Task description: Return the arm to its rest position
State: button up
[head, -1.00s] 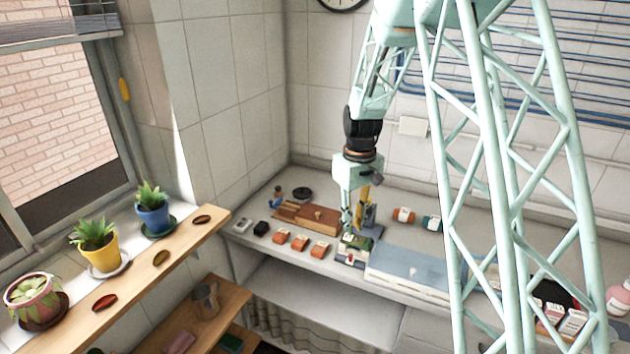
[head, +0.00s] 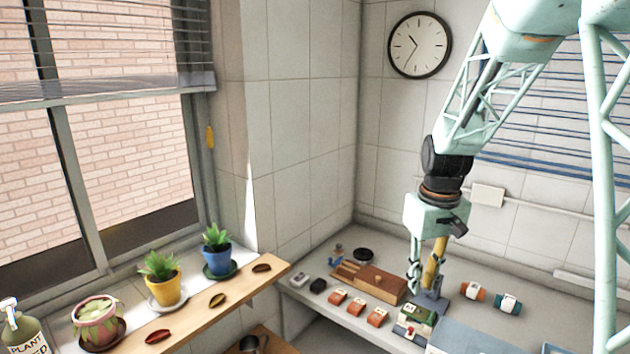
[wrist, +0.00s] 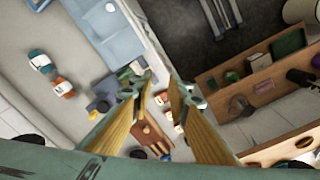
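Several orange packs (head: 357,306) line the counter's front edge. A blue-grey case (head: 470,338) is right of the green item; orange and teal rolls (head: 490,296) lie behind. A clock (head: 419,45) hangs on the wall.

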jog(key=s+a+r+m+t+b, duration=0.15)
jog(key=s+r, duration=0.25)
jog(key=s, duration=0.5)
jog(key=s+a+r+b, duration=0.2)
jog(key=s+r, duration=0.3)
jog(key=s, duration=0.5)
jog(key=s+a+r+t+b, duration=0.15)
jog(key=s+r, duration=0.25)
jog(key=s, duration=0.5)
jog(key=s+f+b, duration=0.2)
jog(key=s+b, duration=0.1)
jog(key=s, duration=0.9)
jog(key=shift+a+m, duration=0.45)
jog(key=shift+w, duration=0.1)
dwell(0.9)
